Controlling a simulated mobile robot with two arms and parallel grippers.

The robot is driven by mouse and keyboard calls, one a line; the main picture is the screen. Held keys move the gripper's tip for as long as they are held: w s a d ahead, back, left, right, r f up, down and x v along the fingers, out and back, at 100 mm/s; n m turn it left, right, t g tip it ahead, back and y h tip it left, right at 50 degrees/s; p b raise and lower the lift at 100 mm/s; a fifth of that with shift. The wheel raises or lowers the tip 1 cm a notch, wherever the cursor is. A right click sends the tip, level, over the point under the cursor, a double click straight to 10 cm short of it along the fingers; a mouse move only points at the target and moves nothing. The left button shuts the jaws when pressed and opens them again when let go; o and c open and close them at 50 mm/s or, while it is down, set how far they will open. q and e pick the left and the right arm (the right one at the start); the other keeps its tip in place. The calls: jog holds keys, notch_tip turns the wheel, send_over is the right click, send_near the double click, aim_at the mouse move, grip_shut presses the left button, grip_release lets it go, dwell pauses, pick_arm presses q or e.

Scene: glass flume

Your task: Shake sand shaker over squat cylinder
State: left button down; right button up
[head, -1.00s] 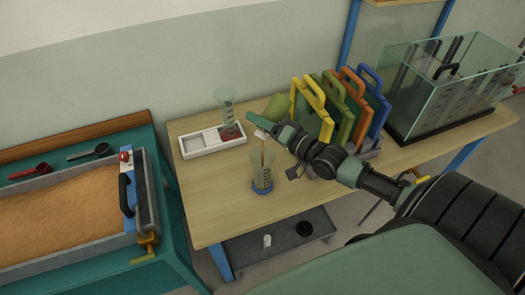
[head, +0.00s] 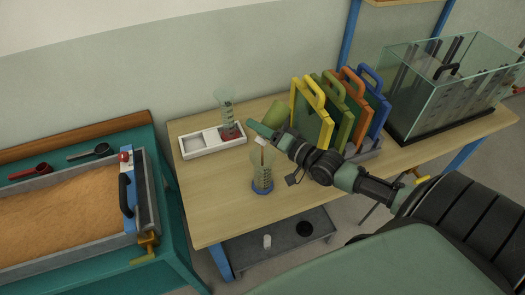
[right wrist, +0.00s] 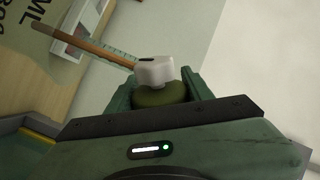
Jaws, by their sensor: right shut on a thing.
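The sand shaker, an olive-green body (head: 279,112) with a white cap (head: 263,141), is tipped cap-down in my right gripper (head: 264,129). In the right wrist view the olive body (right wrist: 163,97) sits between the fingers, the white cap (right wrist: 155,71) pointing away. A thin brown streak, looking like falling sand, runs from the cap towards the squat cylinder (head: 262,172). This clear, graduated cylinder with a blue base stands upright on the wooden table below the cap, apart from it. The sand level inside is unclear. My left gripper is out of view.
A taller clear cylinder (head: 225,112) with a red base stands behind, at the white tray (head: 200,148). Coloured handled panels (head: 312,112) stand close on the right, then a glass flume (head: 440,95). The sand tray (head: 65,210) is left. The table's front left is clear.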

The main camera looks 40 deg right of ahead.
aim_at(268, 125)
notch_tip(268, 125, up, 3)
jog(key=shift+r, duration=0.15)
notch_tip(268, 125, down, 4)
jog(key=shift+r, duration=0.45)
jog(key=shift+f, duration=0.1)
